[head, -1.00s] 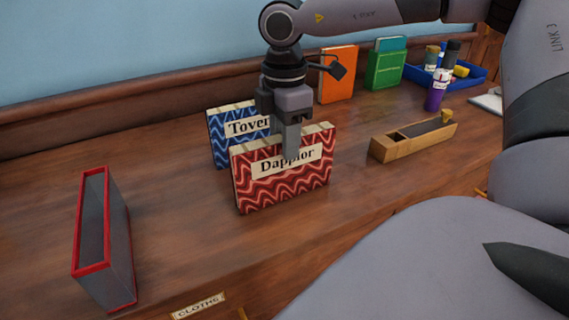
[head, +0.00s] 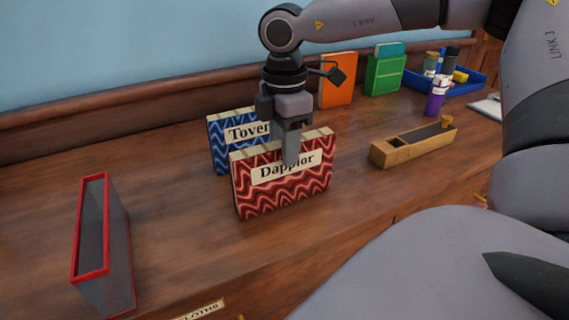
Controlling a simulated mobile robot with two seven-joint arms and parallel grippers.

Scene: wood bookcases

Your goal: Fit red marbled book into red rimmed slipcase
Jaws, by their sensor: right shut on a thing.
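The red marbled book (head: 285,190) stands upright near the middle of the wooden top, with a cream label reading "Dapplor" on its face. My right gripper (head: 291,158) comes down from above and is shut on its top edge; one finger lies over the label. Whether the book touches the wood is hard to tell. The red rimmed slipcase (head: 123,258) stands at the left, grey-sided, with its open mouth facing up. The book is apart from it, to its right. My left gripper is not in view.
A blue marbled book (head: 226,154) stands close behind the red one. A wooden box (head: 400,152) lies to the right. Orange (head: 335,82) and green (head: 384,76) slipcases and a blue tray (head: 477,82) stand at the back. The wood between book and red rimmed slipcase is clear.

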